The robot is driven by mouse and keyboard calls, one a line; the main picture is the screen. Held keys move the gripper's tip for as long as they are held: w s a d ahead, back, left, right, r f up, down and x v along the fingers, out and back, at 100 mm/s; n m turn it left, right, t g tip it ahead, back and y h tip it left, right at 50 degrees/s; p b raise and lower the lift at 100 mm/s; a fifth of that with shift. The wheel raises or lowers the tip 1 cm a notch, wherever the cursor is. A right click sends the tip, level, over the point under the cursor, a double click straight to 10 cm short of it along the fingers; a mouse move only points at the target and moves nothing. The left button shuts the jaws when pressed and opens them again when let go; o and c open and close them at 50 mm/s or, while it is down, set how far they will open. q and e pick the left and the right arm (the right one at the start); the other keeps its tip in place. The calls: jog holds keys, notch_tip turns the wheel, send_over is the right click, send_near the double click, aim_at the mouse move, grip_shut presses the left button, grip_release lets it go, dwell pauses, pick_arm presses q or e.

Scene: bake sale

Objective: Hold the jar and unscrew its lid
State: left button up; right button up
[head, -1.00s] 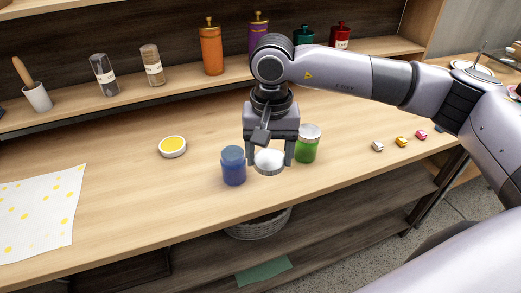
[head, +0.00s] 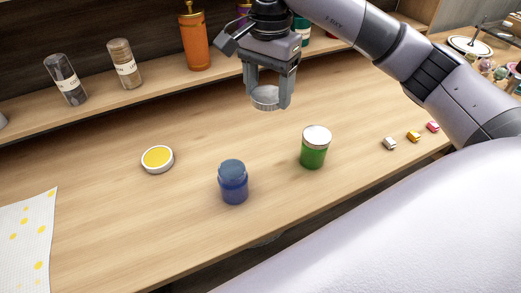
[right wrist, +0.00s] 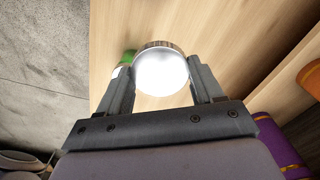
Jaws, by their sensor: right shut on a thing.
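The blue jar (head: 232,183) stands upright on the wooden counter, with a bare blue neck and no silver lid on it. My right gripper (head: 270,100) is shut on a round silver lid (head: 265,95) and holds it in the air, above and behind the blue jar, apart from it. In the right wrist view the lid (right wrist: 160,73) sits bright between the two fingers. A green jar (head: 313,153) with its own silver lid stands upright to the right of the blue jar. My left gripper is in neither current view.
A shallow dish of yellow (head: 157,159) lies left of the blue jar, and a yellow-spotted cloth (head: 25,240) at far left. Small coloured blocks (head: 413,136) lie right. A back shelf (head: 150,95) holds shakers and an orange bottle (head: 195,40).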

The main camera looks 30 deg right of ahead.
aim_at(267, 164)
notch_tip(267, 164, down, 19)
jog(key=shift+r+p, duration=0.2)
jog(key=shift+p, duration=0.1)
jog(key=shift+f, duration=0.2)
jog(key=o, duration=1.2)
jog(key=shift+r, duration=0.1)
notch_tip(267, 164, up, 12)
jog(key=shift+r+b, duration=0.15)
jog(key=shift+b, duration=0.3)
